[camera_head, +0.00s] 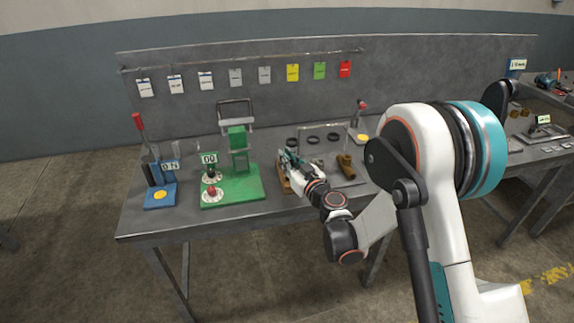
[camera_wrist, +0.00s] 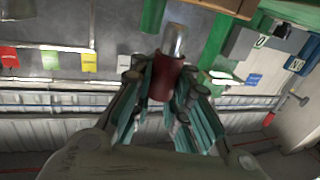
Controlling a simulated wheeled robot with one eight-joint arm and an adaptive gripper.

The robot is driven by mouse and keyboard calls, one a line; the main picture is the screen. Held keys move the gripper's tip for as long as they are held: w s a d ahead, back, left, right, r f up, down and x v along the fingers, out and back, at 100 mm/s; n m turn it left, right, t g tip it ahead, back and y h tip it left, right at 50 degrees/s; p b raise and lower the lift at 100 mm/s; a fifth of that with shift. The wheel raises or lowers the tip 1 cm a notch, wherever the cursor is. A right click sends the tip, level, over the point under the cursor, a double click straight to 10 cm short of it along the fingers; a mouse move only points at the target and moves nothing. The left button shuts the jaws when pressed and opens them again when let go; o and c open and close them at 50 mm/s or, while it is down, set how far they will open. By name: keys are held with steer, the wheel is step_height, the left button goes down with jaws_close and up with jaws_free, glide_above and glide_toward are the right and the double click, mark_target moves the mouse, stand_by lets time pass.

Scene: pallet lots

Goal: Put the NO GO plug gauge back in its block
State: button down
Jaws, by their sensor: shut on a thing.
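My gripper (camera_head: 288,160) is over the middle of the bench, right of the green fixture. In the wrist view its teal fingers (camera_wrist: 168,85) are closed on the red handle of a plug gauge (camera_wrist: 164,78), whose bright metal cylinder (camera_wrist: 175,40) points away from the palm. Its lettering cannot be read. A brown wooden block (camera_head: 284,187) shows beside and below the gripper in the head view, partly hidden by it. Whether the gauge touches it cannot be told.
The green fixture (camera_head: 245,185) with a red knob (camera_head: 212,192) stands to the left. A blue stand (camera_head: 160,198) is farther left. Dark rings (camera_head: 313,138) and a brass-coloured part (camera_head: 346,164) lie to the right. Coloured tags (camera_head: 293,73) hang on the back panel.

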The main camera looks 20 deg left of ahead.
steer(key=shift+f, duration=0.45)
steer(key=shift+f, duration=0.45)
steer(key=shift+f, duration=0.15)
steer(key=c, duration=1.5)
jaws_free()
